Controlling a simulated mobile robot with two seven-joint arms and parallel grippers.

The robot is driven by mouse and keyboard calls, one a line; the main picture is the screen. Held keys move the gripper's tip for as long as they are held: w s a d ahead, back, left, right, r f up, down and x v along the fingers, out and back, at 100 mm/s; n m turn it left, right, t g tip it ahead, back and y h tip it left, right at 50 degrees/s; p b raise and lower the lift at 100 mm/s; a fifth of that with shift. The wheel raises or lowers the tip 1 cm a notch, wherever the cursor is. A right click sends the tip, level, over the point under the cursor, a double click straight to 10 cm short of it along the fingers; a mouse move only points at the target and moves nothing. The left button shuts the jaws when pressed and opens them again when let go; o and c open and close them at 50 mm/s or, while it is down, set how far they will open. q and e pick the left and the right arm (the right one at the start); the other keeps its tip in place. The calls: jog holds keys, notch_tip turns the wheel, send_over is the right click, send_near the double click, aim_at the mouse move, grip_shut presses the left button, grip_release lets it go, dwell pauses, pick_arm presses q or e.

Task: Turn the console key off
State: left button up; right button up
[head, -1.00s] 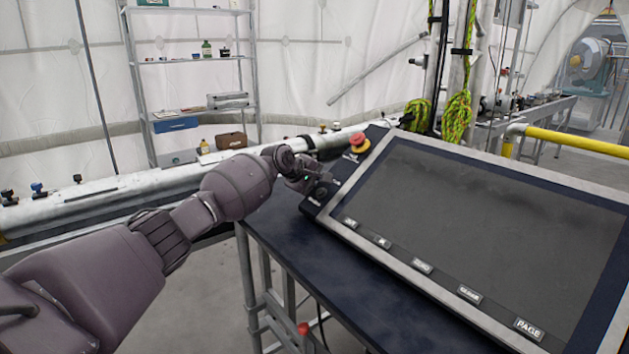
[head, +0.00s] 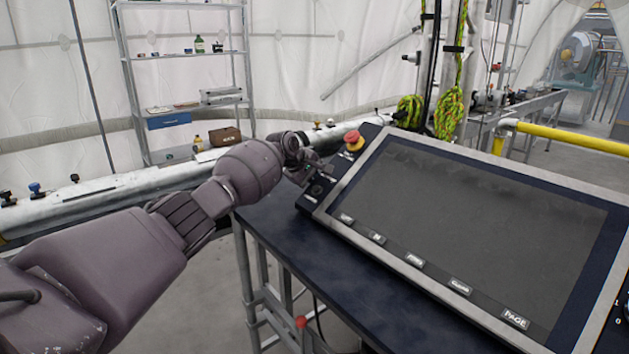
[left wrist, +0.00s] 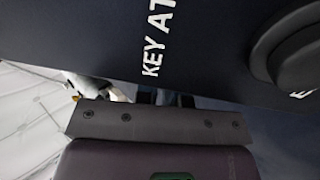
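The console (head: 470,200) has a large dark screen and a narrow dark control strip along its left side. My left gripper (head: 312,170) is at this strip, below the red stop button and above a round black knob (head: 318,189). In the left wrist view, the fingers (left wrist: 166,98) are mostly hidden behind the gripper's body and the panel edge. That view shows a dark panel with white lettering reading "KEY AT" (left wrist: 157,40) and part of a round dark knob (left wrist: 292,50). I cannot make out the key, nor whether the fingers touch it. My right gripper is out of view.
The dark desk top (head: 290,235) is bare in front of the console. A pale pipe (head: 110,193) runs behind my arm. Shelving (head: 185,80) stands at the back.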

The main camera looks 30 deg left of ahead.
pick_arm(q)
jog(key=o, duration=0.4)
jog(key=shift+d+f, duration=0.1)
jog(key=shift+f, duration=0.05)
jog(key=shift+c, duration=0.2)
jog(key=shift+s+r, duration=0.15)
jog(key=shift+r, duration=0.25)
jog(key=p+v, duration=0.2)
jog(key=v, duration=0.2)
jog(key=shift+r, duration=0.25)
jog(key=p+v, duration=0.2)
jog(key=v, duration=0.3)
jog(key=shift+s+a+r, duration=0.1)
jog(key=shift+s+a, duration=0.15)
jog(key=shift+s, duration=0.15)
